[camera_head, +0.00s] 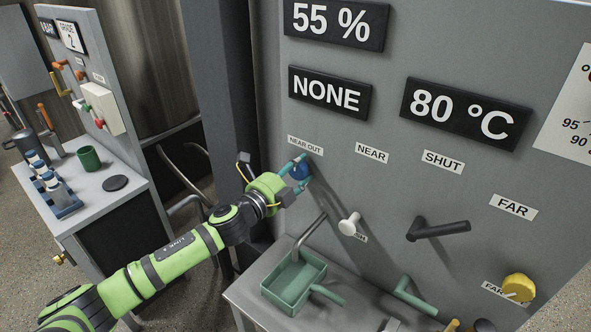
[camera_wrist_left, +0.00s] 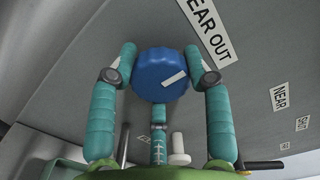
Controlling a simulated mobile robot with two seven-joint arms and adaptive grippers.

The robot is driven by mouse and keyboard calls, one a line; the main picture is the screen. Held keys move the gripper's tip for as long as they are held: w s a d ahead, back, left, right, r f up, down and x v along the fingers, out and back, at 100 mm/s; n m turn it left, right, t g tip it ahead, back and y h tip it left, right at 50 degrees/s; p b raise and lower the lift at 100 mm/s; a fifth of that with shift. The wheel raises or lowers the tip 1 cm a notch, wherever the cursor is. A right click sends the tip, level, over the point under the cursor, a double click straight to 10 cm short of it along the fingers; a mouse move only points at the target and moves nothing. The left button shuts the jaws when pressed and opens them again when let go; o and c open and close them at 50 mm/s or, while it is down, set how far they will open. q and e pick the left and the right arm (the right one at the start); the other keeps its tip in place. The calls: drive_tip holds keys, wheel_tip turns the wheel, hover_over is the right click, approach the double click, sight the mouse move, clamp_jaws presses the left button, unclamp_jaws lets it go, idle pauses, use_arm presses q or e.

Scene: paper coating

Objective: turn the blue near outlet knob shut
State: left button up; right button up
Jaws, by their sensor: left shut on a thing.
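The blue near outlet knob (camera_head: 299,169) is on the grey panel (camera_head: 400,30), just below the NEAR OUT label (camera_head: 305,146). In the left wrist view the knob (camera_wrist_left: 160,75) shows a scalloped rim and a white mark that slants up to the right. My left gripper (camera_head: 297,168) is shut on the knob, and its teal fingers (camera_wrist_left: 165,66) stand on either side of the rim. My right gripper is not in view.
A white knob (camera_head: 349,224), a black lever (camera_head: 438,229) and a yellow knob (camera_head: 518,288) stick out of the panel to the right. A green tray (camera_head: 268,292) sits on the ledge below, under a bent spout (camera_head: 310,232).

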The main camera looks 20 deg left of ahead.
use_arm(q)
drive_tip(key=shift+s+d+m, duration=0.1)
drive_tip(key=shift+d+m, duration=0.15)
drive_tip(key=shift+m, duration=0.05)
drive_tip(key=o, duration=1.2)
drive_tip(key=shift+d, duration=0.15)
drive_tip(key=shift+c, duration=0.2)
drive_tip(key=shift+s+a+f, duration=0.1)
drive_tip(key=shift+s+a, duration=0.2)
drive_tip(key=shift+a, duration=0.05)
drive_tip(key=v, duration=1.1)
drive_tip(key=shift+s, duration=0.25)
drive_tip(key=shift+d, duration=0.15)
